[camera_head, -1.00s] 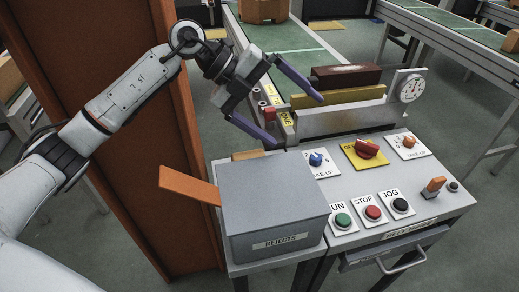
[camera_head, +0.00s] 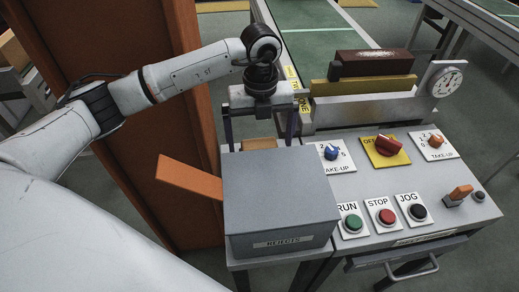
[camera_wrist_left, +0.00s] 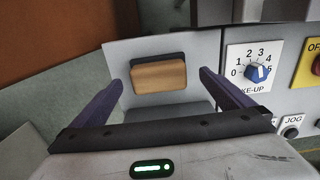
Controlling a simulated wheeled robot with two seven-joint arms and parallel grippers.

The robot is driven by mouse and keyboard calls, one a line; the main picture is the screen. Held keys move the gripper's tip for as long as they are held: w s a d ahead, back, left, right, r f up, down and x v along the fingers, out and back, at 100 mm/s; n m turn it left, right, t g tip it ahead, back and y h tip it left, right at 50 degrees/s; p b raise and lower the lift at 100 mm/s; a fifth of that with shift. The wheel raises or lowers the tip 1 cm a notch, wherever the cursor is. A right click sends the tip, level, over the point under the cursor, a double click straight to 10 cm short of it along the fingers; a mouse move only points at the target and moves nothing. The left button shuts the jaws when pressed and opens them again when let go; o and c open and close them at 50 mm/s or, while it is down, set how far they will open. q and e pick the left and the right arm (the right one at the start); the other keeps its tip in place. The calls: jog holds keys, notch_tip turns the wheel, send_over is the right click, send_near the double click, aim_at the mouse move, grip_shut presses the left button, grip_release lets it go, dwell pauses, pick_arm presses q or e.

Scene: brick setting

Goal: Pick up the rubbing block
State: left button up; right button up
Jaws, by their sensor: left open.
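A tan block with a dark strip along its far edge, which looks to be the rubbing block (camera_wrist_left: 158,76), lies on the grey panel top in the left wrist view. In the head view only a small part of this block (camera_head: 259,145) shows behind the grey rejects box. My left gripper (camera_head: 259,136) is open and points down over the block. Its two purple fingers stand apart, one to each side of the block, with nothing held. In the left wrist view the block lies between the fingertips. My right gripper is not in view.
A blue knob (camera_head: 331,152), a red switch and several buttons are to the right. A rust-coloured column (camera_head: 160,130) stands left. A brown bar (camera_head: 375,63) lies behind.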

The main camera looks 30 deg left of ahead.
aim_at(259, 143)
pick_arm(q)
notch_tip(259, 143, down, 3)
jog(key=shift+a+f, duration=0.1)
jog(key=shift+f, duration=0.1)
jog(key=shift+c, duration=0.3)
jog(key=c, duration=1.3)
notch_tip(259, 143, up, 10)
jog(key=shift+r+b, duration=0.1)
jog(key=shift+b, duration=0.2)
